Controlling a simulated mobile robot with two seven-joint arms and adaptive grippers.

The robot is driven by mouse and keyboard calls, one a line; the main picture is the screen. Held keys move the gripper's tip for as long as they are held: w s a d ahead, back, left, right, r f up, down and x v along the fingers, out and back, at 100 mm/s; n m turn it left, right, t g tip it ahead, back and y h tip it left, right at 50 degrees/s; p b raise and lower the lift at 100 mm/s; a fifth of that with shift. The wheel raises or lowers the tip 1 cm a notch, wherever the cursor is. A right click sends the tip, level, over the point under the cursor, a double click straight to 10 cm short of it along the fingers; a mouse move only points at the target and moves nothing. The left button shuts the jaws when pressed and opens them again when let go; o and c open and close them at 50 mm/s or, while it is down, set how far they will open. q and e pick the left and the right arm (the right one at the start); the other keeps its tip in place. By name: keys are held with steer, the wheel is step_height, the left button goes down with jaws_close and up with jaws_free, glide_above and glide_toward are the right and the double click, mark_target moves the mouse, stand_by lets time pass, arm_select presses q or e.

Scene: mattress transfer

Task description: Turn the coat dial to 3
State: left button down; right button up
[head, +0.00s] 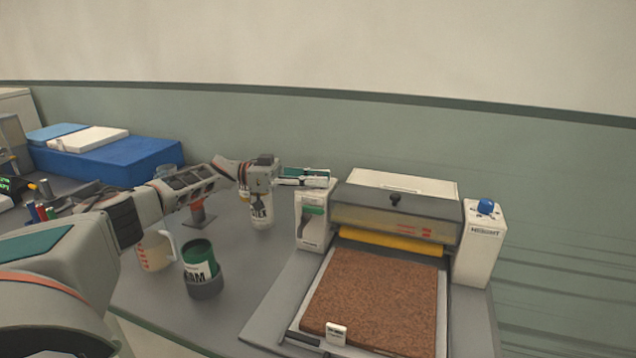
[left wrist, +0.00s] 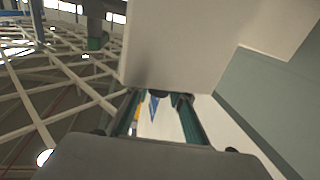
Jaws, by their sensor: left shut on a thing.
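The coating machine (head: 395,205) stands on the table, with a white post on each side. My left gripper (head: 318,178) reaches in from the left to the top of the left post (head: 311,232). It is shut on the coat dial there; the fingers hide the dial's label and setting in the head view. In the left wrist view the green-sided fingers (left wrist: 158,112) stand either side of a small dark and blue part. No number can be read. The right post carries a blue knob (head: 486,205) marked HEIGHT. My right gripper is in neither view.
A brown slab (head: 378,295) lies on the machine's bed. Blue foam blocks (head: 125,160) lie at the back left.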

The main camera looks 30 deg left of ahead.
arm_select(q)
steer(key=c, duration=1.8)
jaws_free()
steer(key=shift+d, duration=0.1)
steer(key=shift+o, duration=0.2)
steer(key=v, duration=1.2)
